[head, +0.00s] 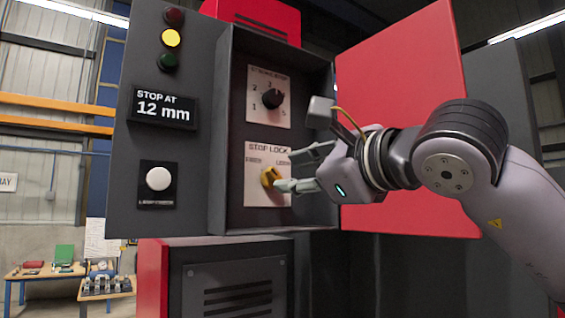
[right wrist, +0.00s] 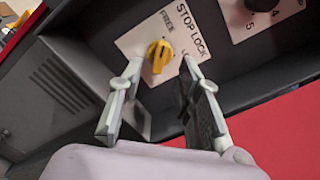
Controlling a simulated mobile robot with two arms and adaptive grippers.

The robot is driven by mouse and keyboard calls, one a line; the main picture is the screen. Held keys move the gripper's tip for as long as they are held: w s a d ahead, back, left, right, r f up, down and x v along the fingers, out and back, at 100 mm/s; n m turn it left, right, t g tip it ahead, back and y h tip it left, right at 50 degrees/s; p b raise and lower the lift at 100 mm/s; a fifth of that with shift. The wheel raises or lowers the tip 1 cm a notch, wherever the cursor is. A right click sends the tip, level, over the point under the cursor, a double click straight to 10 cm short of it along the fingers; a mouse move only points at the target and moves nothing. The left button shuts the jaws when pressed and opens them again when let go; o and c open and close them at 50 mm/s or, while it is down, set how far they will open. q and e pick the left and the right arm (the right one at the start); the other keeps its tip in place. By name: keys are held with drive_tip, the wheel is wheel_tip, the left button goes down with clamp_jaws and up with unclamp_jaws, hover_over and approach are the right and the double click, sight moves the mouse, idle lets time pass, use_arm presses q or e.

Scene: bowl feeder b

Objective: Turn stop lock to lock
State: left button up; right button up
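The yellow stop lock knob (head: 268,177) sits on a pale plate (head: 256,205) inside the open cabinet. In the right wrist view, the knob (right wrist: 159,55) has its ridge running roughly toward the printed word FREE. The other position's label is largely hidden by a finger. My right gripper (head: 287,170) is open at the plate. In the right wrist view its fingers (right wrist: 163,66) are spread, one to either side of the knob, with gaps visible. In the head view the lower finger overlaps the knob's right edge. My left gripper is out of view.
A black numbered dial (head: 271,98) sits above the knob. The cabinet's red door (head: 400,90) stands open behind my right arm. The cabinet's side walls (head: 222,150) frame the recess. A white button (head: 158,179) and a "STOP AT 12 mm" display (head: 164,107) are at left.

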sight(278, 178)
drive_tip(key=p+x, duration=0.1)
drive_tip(key=x, duration=0.3)
drive_tip(key=shift+w+a, duration=0.1)
drive_tip(key=shift+w, duration=0.05)
drive_tip(key=shift+c, duration=0.2)
clamp_jaws()
